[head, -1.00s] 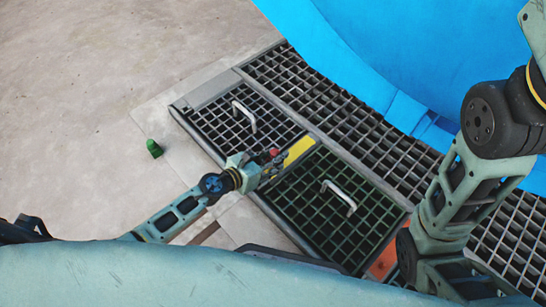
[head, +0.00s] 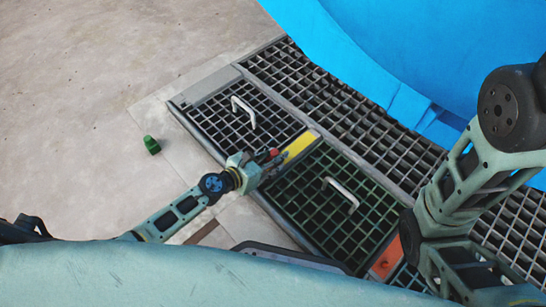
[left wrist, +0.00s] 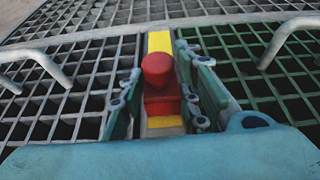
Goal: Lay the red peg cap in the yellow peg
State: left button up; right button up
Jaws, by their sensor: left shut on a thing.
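The red peg cap (left wrist: 159,72) has a round knob on a blocky red base. It sits between the fingers of my left gripper (left wrist: 163,100), which is shut on it. In the head view the cap (head: 274,152) shows as a small red spot at the tip of the left gripper (head: 270,160). The yellow peg (head: 300,146) is a flat yellow strip between two grates. In the left wrist view, yellow (left wrist: 159,42) shows beyond and just below the cap. Whether the cap touches it I cannot tell. My right gripper is out of view.
Grate panels with pale handles (head: 243,112) (head: 342,194) lie on both sides of the yellow strip. A green cap (head: 152,145) stands on the concrete floor at left. An orange-red strip (head: 387,257) is at the lower right. A big blue surface (head: 400,45) fills the upper right.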

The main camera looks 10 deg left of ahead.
pick_arm(q)
jog(key=shift+f, duration=0.3)
jog(key=o, duration=1.2)
jog(key=shift+s+a+r, duration=0.1)
jog(key=shift+s, duration=0.05)
jog(key=v, duration=1.1)
jog(key=shift+s+a+r, duration=0.1)
jog(key=shift+s+a, duration=0.05)
jog(key=shift+s, duration=0.1)
jog(key=shift+r, duration=0.1)
